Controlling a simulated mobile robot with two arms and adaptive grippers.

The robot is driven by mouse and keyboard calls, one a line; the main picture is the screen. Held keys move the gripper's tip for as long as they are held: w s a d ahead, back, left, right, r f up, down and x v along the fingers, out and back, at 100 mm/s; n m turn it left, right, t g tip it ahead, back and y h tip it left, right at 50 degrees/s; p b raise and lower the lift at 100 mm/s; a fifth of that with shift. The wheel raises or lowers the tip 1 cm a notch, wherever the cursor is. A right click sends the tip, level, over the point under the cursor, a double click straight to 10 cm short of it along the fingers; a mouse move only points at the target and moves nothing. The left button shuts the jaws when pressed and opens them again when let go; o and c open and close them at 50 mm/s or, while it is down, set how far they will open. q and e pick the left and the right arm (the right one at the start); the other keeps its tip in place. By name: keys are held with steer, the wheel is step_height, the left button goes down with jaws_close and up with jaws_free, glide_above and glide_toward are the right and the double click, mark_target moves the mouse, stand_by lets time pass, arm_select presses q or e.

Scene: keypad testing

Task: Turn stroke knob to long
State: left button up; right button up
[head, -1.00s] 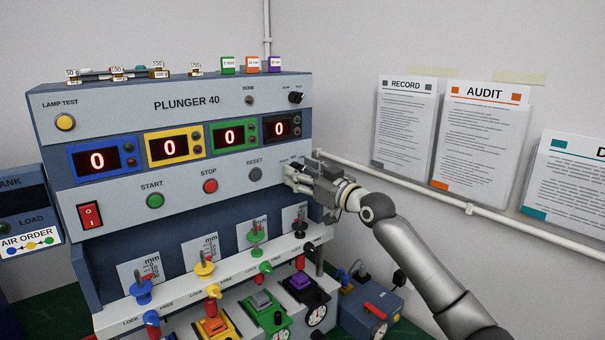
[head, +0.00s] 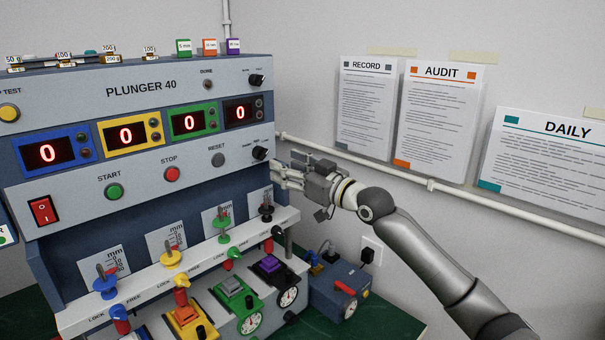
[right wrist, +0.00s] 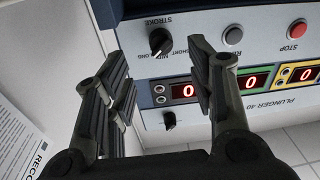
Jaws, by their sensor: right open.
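The stroke knob (head: 260,153) is a black knob with a pale pointer mark at the right end of the PLUNGER 40 panel. In the right wrist view the stroke knob (right wrist: 160,41) appears upside down, with the SHORT, MID and LONG labels beside it. Its mark seems to lie toward the MID and LONG side; I cannot tell exactly which. My right gripper (head: 277,175) is open and empty, just right of and below the knob, apart from it. In the right wrist view the fingers of my right gripper (right wrist: 162,62) stand on either side of the knob's line. My left gripper is out of view.
A second black knob (head: 256,80) sits higher on the panel. The RESET button (head: 218,160) is left of the stroke knob. Plungers and a purple-topped unit (head: 270,264) stand below. A wall rail (head: 360,160) runs behind my right arm.

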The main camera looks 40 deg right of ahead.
steer(key=shift+s+d+f, duration=0.1)
steer(key=shift+s+d, duration=0.05)
steer(key=shift+s, duration=0.9)
steer(key=shift+s+d+f, duration=0.1)
steer(key=shift+s, duration=0.95)
